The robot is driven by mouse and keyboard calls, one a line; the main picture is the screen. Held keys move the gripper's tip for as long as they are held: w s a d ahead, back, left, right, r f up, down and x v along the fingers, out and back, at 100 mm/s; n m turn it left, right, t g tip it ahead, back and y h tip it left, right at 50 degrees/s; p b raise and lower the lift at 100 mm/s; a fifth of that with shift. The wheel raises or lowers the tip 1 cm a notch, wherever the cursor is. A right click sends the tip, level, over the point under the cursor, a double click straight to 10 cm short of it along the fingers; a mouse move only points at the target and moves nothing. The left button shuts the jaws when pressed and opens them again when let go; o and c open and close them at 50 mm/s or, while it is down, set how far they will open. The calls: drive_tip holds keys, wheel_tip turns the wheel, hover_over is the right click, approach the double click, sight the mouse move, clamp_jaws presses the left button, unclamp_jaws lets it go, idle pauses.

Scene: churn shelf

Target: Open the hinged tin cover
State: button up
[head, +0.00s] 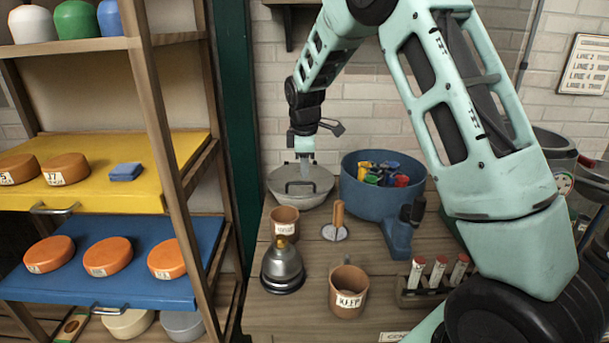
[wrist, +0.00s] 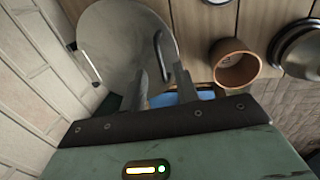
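The tin cover (head: 316,180) is a round grey metal lid lying flat over its tin at the back of the bench. It also fills the upper left of the wrist view (wrist: 115,45). A dark arched handle (head: 300,188) stands on its front part; in the wrist view the handle (wrist: 160,50) shows just beyond my fingertips. My gripper (head: 304,170) points down over the cover, close to the handle. In the wrist view its two fingers (wrist: 159,75) are apart, with nothing seen held between them. I cannot tell whether a finger touches the handle.
A blue round bin (head: 365,198) with coloured items stands close right of the tin. A terracotta cup (head: 285,221), a wooden-handled tool (head: 338,218), a metal bell-shaped pot (head: 283,265) and a labelled mug (head: 348,290) stand in front. A shelf (head: 165,110) rises left; the brick wall is behind.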

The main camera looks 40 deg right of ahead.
hover_over(305, 193)
drive_tip(key=shift+a+f, duration=0.1)
drive_tip(key=shift+f, duration=1.95)
clamp_jaws()
drive_tip(key=shift+r, duration=0.1)
